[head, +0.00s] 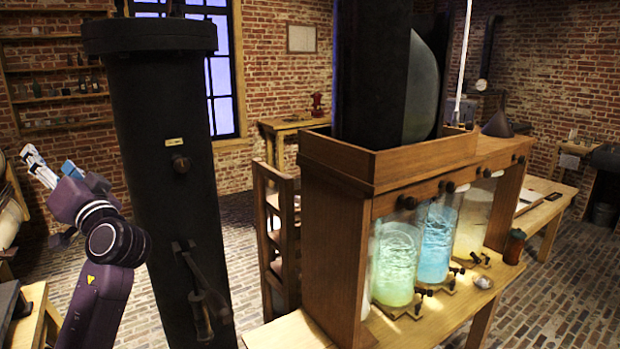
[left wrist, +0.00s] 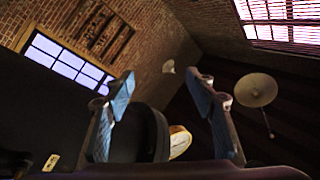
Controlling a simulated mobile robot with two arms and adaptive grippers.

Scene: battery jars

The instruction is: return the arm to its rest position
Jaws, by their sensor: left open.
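My left arm, dark purple, comes in from the lower left in the head view and is raised and bent. Its gripper (head: 50,163) is open and empty at the far left, beside the tall black cylinder (head: 165,180). In the left wrist view the two blue-padded fingers of my left gripper (left wrist: 163,95) stand wide apart and point up towards the walls and dark ceiling, with nothing between the pads. My right gripper is in neither view.
A wooden cabinet (head: 335,210) holds glowing green (head: 396,265) and blue (head: 436,245) jars on a bench to the right. A hanging lamp (left wrist: 255,90) shows overhead. Brick floor (head: 240,240) is open between cylinder and chair.

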